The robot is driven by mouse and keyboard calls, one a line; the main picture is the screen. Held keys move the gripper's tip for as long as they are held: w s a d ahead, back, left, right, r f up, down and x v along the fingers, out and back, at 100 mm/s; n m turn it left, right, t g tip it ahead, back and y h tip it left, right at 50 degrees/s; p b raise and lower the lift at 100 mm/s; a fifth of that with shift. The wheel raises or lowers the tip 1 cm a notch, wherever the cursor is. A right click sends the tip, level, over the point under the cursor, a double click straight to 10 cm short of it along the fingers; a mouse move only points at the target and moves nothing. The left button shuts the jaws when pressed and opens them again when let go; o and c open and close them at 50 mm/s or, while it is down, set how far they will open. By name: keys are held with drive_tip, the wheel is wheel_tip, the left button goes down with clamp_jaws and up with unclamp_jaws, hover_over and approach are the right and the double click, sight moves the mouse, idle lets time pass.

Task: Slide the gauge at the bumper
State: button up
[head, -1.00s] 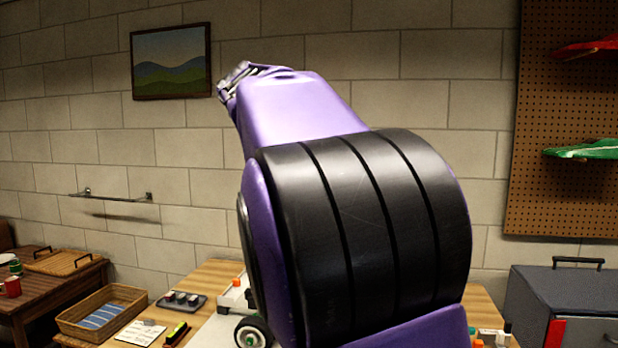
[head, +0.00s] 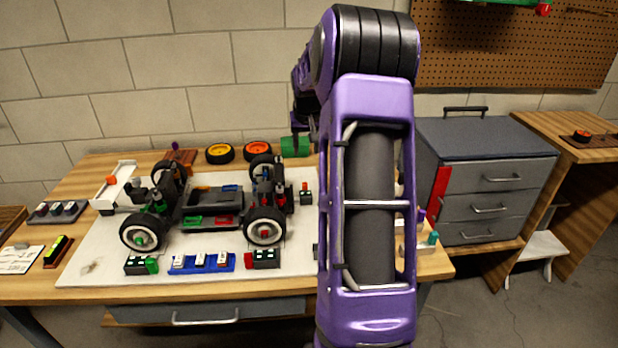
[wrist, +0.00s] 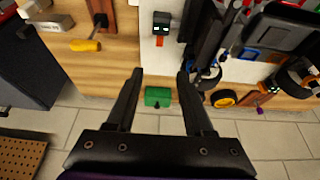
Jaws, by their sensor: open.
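A small black gauge with an orange end (head: 306,193) stands on the white mat, just right of the car's front end. It also shows in the wrist view (wrist: 161,24), above the gap between my fingers. The RC car chassis (head: 205,205) stands on the mat with its white wing at left. Its front end, by the bumper, is crowded by dark parts, and I cannot make out the bumper clearly. My gripper (wrist: 160,72) is open and empty, apart from the gauge, towards the bench's wall-side edge. In the head view my arm hides much of it.
A green block (wrist: 158,97) lies at the bench's wall-side edge, between my fingers in the picture. A grey drawer cabinet (head: 480,180) is right.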

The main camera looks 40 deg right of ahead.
sight(305, 183)
drive_tip(key=b+x, duration=0.2)
drive_tip(key=x, duration=1.5)
drive_tip(key=shift+s+f, duration=0.15)
drive_tip(key=shift+f, duration=0.15)
clamp_jaws()
idle(0.6)
